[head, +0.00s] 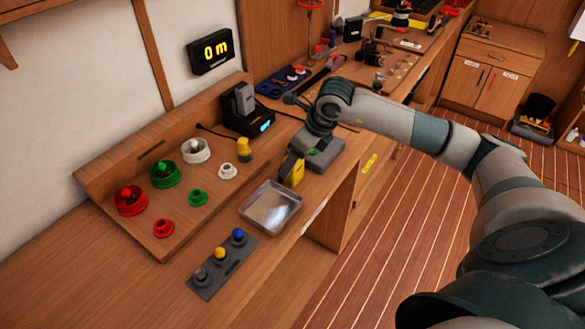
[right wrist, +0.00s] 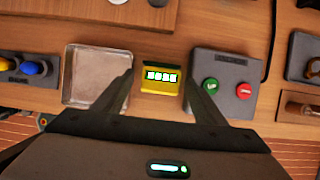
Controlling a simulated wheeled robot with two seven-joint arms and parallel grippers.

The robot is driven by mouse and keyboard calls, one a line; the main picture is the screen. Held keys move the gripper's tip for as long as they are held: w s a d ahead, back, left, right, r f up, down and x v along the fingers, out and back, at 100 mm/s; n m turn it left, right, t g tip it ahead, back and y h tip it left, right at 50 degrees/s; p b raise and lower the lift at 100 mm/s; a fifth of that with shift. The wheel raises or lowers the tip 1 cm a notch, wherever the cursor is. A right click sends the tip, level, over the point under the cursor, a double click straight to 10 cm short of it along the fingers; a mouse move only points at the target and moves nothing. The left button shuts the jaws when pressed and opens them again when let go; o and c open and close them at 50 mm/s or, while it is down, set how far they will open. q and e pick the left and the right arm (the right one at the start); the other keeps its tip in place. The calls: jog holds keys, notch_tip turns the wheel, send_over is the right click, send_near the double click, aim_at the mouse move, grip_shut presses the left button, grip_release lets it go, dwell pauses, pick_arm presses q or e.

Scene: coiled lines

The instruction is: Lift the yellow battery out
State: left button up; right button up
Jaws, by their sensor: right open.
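The yellow battery (right wrist: 160,77) shows a row of lit marks on its face and a dark far edge in the right wrist view. In the head view it (head: 296,175) stands at the bench's front edge, partly hidden by my gripper. My right gripper (head: 302,150) is above and around it. In the right wrist view its dark fingers (right wrist: 160,88) are open, one on each side of the battery, with visible gaps. Whether the battery sits in a slot cannot be told. My left gripper is not in view.
A clear shallow tray (head: 271,207) lies left of the battery. A grey box (right wrist: 225,85) with green and red buttons stands close on its right. A charger (head: 246,120) with a grey block is behind. A board with coloured spools (head: 165,175) lies left.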

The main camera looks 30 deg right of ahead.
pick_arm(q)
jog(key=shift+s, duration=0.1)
pick_arm(e)
jog(key=shift+c, duration=0.4)
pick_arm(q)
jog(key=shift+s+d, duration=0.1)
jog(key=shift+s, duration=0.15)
pick_arm(e)
jog(key=shift+r, duration=0.1)
jog(key=c, duration=1.3)
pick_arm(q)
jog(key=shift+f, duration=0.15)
pick_arm(e)
jog(key=shift+r, duration=0.1)
